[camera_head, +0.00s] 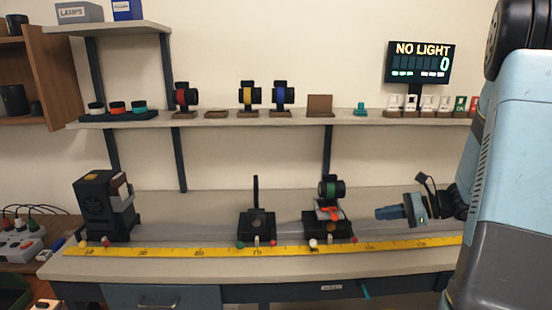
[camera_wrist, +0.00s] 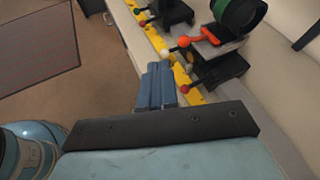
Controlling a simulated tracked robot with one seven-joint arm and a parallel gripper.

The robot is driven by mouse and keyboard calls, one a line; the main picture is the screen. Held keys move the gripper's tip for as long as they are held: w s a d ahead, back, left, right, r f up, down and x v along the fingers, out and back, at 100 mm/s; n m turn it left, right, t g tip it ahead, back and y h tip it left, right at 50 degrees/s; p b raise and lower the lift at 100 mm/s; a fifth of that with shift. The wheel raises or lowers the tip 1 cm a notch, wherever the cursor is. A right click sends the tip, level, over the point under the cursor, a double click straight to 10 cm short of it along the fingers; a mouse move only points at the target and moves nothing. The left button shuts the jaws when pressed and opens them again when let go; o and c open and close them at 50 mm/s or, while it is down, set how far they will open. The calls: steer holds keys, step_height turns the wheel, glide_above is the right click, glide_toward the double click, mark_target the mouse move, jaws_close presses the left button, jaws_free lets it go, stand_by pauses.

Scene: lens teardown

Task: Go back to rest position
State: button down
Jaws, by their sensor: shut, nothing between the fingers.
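My gripper (camera_head: 380,213) is at the right part of the bench, with its blue fingers shut and empty, pointing left. In the wrist view the shut fingers (camera_wrist: 157,87) are at the centre. A green-ringed lens (camera_head: 331,188) sits on a dark mount with an orange-red part (camera_head: 329,211), to the left of my gripper and apart from it. The same lens (camera_wrist: 240,14) shows at the top right of the wrist view. My blue arm fills the right side of the head view.
A yellow ruler (camera_head: 200,251) runs along the front of the bench. A dark stand (camera_head: 257,224) and a black box-shaped device (camera_head: 105,205) stand further left. A shelf (camera_head: 220,119) above holds several lenses. A display (camera_head: 420,62) reads "NO LIGHT" and 0.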

steer(key=s+a+r+n+h, duration=0.5)
steer(key=s+r+n, duration=0.3)
steer(key=s+n, duration=0.2)
steer(key=s+a+r+n+h, duration=0.5)
steer(key=s+r+n+h, duration=0.2)
steer(key=s+r+n, duration=0.2)
steer(key=shift+s+n+h, duration=0.3)
steer(key=shift+s+n, duration=0.8)
steer(key=shift+s, duration=0.8)
